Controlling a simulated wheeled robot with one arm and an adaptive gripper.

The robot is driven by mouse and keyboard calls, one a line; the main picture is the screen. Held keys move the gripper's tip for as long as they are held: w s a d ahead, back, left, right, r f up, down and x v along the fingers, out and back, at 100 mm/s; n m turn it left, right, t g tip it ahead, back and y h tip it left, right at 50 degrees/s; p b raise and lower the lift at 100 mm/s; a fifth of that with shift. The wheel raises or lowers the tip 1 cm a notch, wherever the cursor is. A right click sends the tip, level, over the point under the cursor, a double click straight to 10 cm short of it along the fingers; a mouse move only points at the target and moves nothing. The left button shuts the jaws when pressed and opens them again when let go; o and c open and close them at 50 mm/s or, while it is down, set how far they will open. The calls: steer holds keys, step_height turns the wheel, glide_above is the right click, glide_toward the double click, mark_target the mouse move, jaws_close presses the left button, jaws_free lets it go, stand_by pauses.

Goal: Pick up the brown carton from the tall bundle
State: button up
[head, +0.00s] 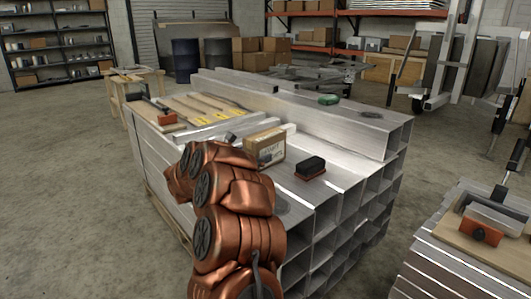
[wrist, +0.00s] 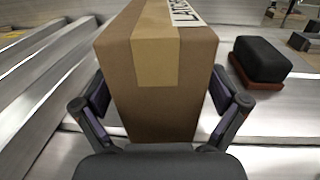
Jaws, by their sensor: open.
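The brown carton (head: 265,146) stands on top of the tall bundle (head: 320,215) of square aluminium tubes, with tape and a printed label on it. In the wrist view the carton (wrist: 160,75) stands upright between the two fingers of my gripper (wrist: 160,108). The fingers are open, one on each side of the carton, with a gap visible near the left finger; contact on the right side I cannot tell. In the head view my copper-coloured arm reaches up to the carton and the gripper itself is mostly hidden behind it.
A black and red-brown block (head: 310,168) sits right of the carton; it also shows in the wrist view (wrist: 262,62). A green item (head: 329,99) lies farther back. Boards and a clamp (head: 165,117) lie at left. A lower bundle (head: 470,262) stands at right.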

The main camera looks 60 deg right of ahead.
steer(key=shift+s+d, duration=0.15)
steer(key=shift+d, duration=0.6)
steer(key=c, duration=1.5)
steer(key=shift+r, duration=0.1)
steer(key=shift+c, duration=0.3)
